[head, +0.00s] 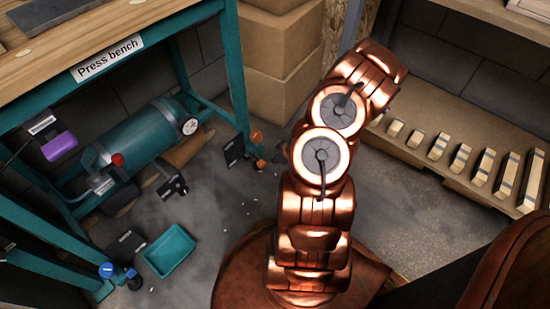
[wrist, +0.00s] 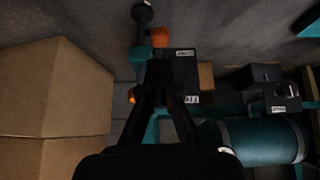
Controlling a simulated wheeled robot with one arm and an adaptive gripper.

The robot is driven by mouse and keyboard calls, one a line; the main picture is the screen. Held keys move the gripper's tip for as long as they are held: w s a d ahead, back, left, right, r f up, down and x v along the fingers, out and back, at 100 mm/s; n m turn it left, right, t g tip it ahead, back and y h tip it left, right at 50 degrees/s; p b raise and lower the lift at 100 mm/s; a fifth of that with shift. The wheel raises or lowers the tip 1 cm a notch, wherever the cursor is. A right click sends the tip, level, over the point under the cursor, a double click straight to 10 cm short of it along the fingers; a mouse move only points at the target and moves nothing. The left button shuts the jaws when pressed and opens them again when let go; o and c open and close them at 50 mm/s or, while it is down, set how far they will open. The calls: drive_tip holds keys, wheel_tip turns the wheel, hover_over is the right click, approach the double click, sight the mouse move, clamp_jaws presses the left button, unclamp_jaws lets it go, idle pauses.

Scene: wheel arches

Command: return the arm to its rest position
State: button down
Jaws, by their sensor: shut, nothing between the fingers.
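My copper arm (head: 315,185) rises from its round base in the head view and bends over to the upper right at its top. My gripper does not show in the head view. In the wrist view my dark gripper (wrist: 160,88) reaches up from the bottom edge, its fingers shut with nothing held. Behind the fingers are a black labelled box (wrist: 185,72) and an orange part (wrist: 160,37). The gap between the fingers and these things is hard to judge.
The press bench (head: 110,55) stands left, with a teal tank (head: 140,140) beneath. Cardboard boxes (head: 280,50) are stacked behind my arm. A shelf with wooden blocks (head: 460,158) is on the right. A teal tray (head: 169,251) lies on the floor, front left.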

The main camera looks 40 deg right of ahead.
idle(0.4)
drive_tip(key=a+r+n+g+p, duration=0.15)
drive_tip(key=a+r+p, duration=0.4)
drive_tip(key=r, duration=0.75)
drive_tip(key=a+r+g+p, duration=0.2)
drive_tip(key=a+r+p, duration=0.4)
drive_tip(key=r, duration=0.7)
drive_tip(key=a+r+g+p, duration=0.1)
drive_tip(key=a+r+p, duration=0.45)
drive_tip(key=r, duration=0.75)
drive_tip(key=s+a+r+g+p, duration=0.1)
drive_tip(key=s+a+r+p, duration=0.2)
drive_tip(key=r, duration=0.9)
drive_tip(key=s+a+r+m+g+p, duration=0.1)
drive_tip(key=s+a+r+p, duration=0.3)
drive_tip(key=s+r+p, duration=0.6)
drive_tip(key=s+a+r+m+g+p, duration=0.1)
drive_tip(key=s+a+r+p, duration=0.3)
drive_tip(key=r, duration=1)
drive_tip(key=s+p, duration=0.3)
drive_tip(key=s, duration=0.2)
drive_tip(key=shift+a+r+h, duration=0.15)
drive_tip(key=shift+r+h, duration=0.15)
drive_tip(key=shift+r, duration=0.05)
